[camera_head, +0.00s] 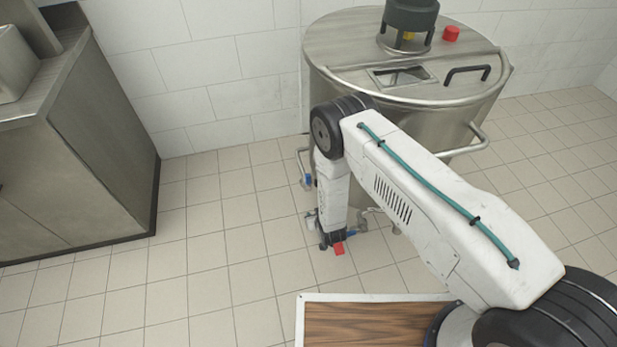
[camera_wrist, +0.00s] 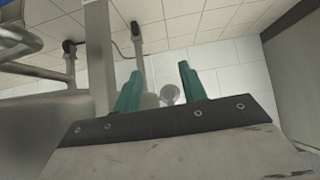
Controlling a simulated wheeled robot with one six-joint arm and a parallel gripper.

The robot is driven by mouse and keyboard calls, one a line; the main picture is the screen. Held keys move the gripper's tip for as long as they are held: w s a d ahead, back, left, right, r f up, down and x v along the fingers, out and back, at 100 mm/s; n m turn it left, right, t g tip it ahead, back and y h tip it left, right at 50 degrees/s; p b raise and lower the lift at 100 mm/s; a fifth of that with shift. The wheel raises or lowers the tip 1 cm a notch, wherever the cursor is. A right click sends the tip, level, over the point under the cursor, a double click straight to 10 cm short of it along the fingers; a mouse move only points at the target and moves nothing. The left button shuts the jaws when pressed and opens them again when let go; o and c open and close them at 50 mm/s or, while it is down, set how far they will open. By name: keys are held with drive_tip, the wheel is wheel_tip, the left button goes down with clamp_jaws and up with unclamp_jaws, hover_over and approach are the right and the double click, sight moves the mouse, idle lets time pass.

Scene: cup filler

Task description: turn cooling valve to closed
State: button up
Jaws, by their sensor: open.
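The steel tank (camera_head: 400,80) stands behind my arm, with thin pipes low on its left side. A small blue handle (camera_head: 308,180) sits on the left pipe, and another blue part (camera_head: 351,234) shows low by the tank. A red piece (camera_head: 339,249) is at the lower end of my arm; I cannot tell what it belongs to. I cannot tell which of these is the cooling valve. My gripper (camera_wrist: 158,84) shows two green fingers spread apart in the wrist view, with nothing between them. A blue part (camera_wrist: 18,32) lies at that view's upper left, outside the fingers.
A steel cabinet (camera_head: 85,150) stands at the left. A wood-topped surface (camera_head: 350,325) is at the bottom, in front of my arm. Tiled floor (camera_head: 215,230) is clear between cabinet and tank. Metal pipes (camera_wrist: 60,65) run left of my fingers in the wrist view.

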drive_tip(key=w+r+t+y, duration=0.1)
drive_tip(key=w+t, duration=0.1)
drive_tip(key=t, duration=0.2)
drive_tip(key=t+y, duration=0.1)
drive_tip(key=t, duration=0.4)
approach(309, 179)
drive_tip(key=w, duration=0.3)
drive_tip(key=x, duration=0.5)
drive_tip(key=a+x, duration=0.1)
drive_tip(key=x, duration=0.2)
drive_tip(key=shift+s+r, duration=0.1)
drive_tip(key=shift+r, duration=0.1)
clamp_jaws()
